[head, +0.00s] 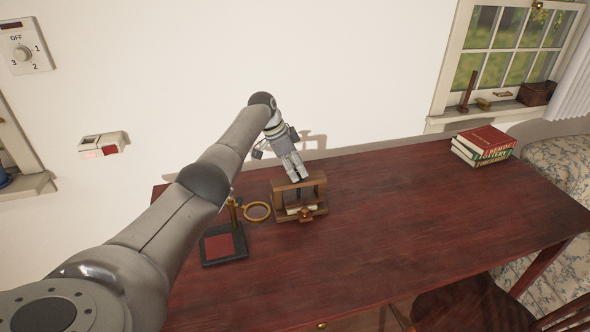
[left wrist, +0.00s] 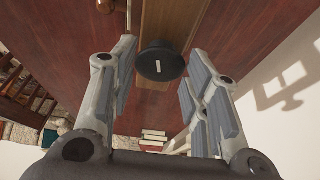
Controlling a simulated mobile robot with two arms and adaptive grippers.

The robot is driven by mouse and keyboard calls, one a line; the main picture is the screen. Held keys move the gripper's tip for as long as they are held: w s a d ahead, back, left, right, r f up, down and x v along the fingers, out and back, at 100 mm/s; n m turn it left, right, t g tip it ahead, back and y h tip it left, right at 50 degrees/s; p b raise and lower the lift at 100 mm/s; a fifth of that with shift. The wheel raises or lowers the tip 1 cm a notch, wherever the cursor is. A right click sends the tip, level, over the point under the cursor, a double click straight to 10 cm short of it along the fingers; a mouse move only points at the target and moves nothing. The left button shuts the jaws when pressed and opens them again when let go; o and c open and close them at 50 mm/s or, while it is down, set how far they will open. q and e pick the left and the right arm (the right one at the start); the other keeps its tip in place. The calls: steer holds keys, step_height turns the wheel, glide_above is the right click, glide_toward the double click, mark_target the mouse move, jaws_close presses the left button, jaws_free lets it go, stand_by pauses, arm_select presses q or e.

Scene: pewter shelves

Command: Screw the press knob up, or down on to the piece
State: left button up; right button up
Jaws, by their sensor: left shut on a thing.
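The wooden press (head: 322,193) stands on the dark red table, an open frame with a top beam and a base. Its round black knob (left wrist: 160,64) has a small white mark on top and sits over the beam (left wrist: 185,15) in the left wrist view. My left gripper (head: 299,177) reaches down on the press from above and is shut on the knob, a finger on each side (left wrist: 160,82). In the head view the fingers hide the knob. A pale flat piece (head: 293,210) shows low inside the frame; its contact with the press is unclear.
A magnifier ring (head: 257,211) on a stand with a dark base (head: 224,245) is left of the press, close to my arm. Several books (head: 483,146) lie stacked at the far right. The table (head: 400,220) between is clear. A wall rises behind.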

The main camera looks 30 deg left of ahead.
arm_select(q)
steer(key=o, duration=1)
steer(key=shift+r, duration=0.1)
steer(key=v, duration=1.2)
